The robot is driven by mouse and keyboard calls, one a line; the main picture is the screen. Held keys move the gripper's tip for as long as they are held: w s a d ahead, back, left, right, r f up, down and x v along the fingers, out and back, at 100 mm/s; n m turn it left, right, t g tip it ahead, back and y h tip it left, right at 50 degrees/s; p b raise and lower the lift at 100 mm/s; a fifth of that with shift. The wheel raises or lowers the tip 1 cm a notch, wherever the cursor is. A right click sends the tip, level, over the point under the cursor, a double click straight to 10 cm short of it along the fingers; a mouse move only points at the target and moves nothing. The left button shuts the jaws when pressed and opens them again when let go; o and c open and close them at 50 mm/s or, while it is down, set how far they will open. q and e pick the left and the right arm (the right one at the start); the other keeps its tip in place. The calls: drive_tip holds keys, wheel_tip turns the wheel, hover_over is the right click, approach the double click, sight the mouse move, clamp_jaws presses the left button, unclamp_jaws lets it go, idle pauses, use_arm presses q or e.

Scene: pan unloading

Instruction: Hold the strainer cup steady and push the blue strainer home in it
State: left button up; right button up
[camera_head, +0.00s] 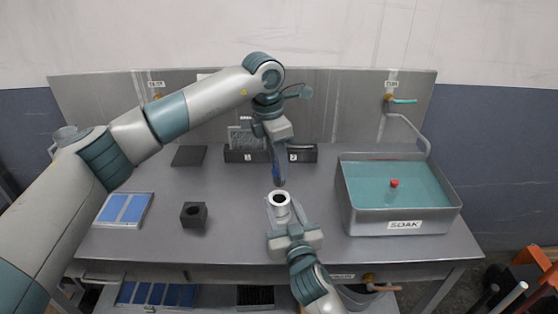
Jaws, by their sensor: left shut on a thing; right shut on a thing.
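The white strainer cup (279,212) is near the middle of the table, upright, with a dark round opening on top. My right gripper (279,222) comes up from the front edge and is shut on the cup. My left gripper (277,150) points down above and behind the cup. It is shut on the blue strainer (278,181), a small dark-blue piece showing at its fingertips. The strainer's lower end appears just above the cup's opening in the picture, apart from it. The fingers hide most of the strainer.
A grey SOAK basin (400,215) of teal liquid with a red object (394,183) stands at right. A black block (193,215), blue-panelled tray (124,209) and dark pad (189,156) lie left. A dark rack (303,153) stands behind my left gripper.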

use_arm(q)
drive_tip(key=shift+f, duration=1.8)
drive_tip(key=shift+f, duration=2.55)
idle(2.0)
drive_tip(key=o, duration=1.2)
drive_tip(key=shift+c, duration=0.2)
drive_tip(key=r, duration=0.4)
drive_tip(key=a+r, duration=0.1)
drive_tip(key=r, duration=0.3)
drive_tip(key=s+r, duration=0.1)
drive_tip(key=r, duration=0.2)
drive_tip(key=shift+a+r, duration=0.3)
drive_tip(key=shift+r, duration=0.1)
